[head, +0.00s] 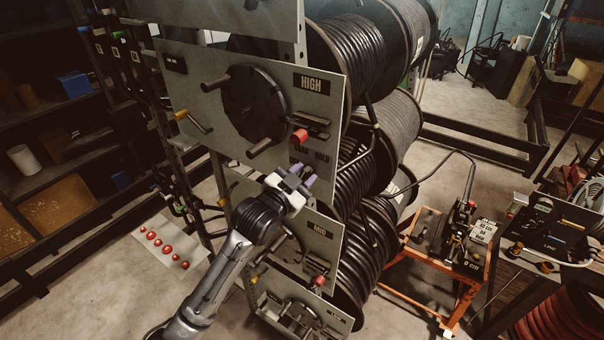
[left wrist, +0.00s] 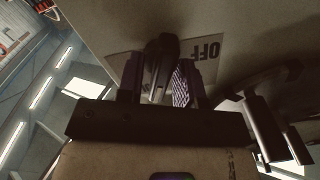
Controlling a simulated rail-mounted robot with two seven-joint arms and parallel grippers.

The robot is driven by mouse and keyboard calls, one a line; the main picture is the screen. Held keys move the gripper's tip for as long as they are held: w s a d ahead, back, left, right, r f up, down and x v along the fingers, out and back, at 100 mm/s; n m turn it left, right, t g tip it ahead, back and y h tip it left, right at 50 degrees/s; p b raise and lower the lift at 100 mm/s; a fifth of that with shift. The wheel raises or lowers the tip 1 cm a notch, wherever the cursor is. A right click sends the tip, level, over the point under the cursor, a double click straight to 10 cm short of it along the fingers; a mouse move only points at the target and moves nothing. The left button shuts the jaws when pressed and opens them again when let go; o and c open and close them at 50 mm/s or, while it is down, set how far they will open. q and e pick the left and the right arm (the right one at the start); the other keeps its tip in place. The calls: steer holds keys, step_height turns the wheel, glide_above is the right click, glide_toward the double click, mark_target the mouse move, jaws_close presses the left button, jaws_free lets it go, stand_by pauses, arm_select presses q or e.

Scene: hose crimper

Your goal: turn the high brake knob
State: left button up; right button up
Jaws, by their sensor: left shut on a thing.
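The HIGH panel (head: 205,105) is a grey plate at the top of the reel rack, with a large dark wheel and a HIGH label. My left gripper (head: 303,174) is at the lower right part of this panel, by a partly covered label reading HOLD. In the left wrist view, the gripper's fingers (left wrist: 158,80) are shut on a dark knob, the high brake knob (left wrist: 162,50), in front of a plate marked OFF (left wrist: 207,50), seen upside down. In the head view, my gripper hides the knob. My right gripper is not in view.
A red-tipped lever (head: 299,136) sticks out just above my left gripper. The MID panel (head: 325,240) is below it. Hose reels (head: 350,55) stand behind the panels. An orange stand (head: 455,285) is to the right. Open floor (head: 110,285) lies at the lower left.

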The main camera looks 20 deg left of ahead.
arm_select(q)
steer(key=shift+m, duration=0.5)
stand_by(0.3)
steer(key=o, duration=0.6)
steer(key=b+v, duration=0.3)
steer(key=v, duration=1)
steer(key=shift+s, duration=0.4)
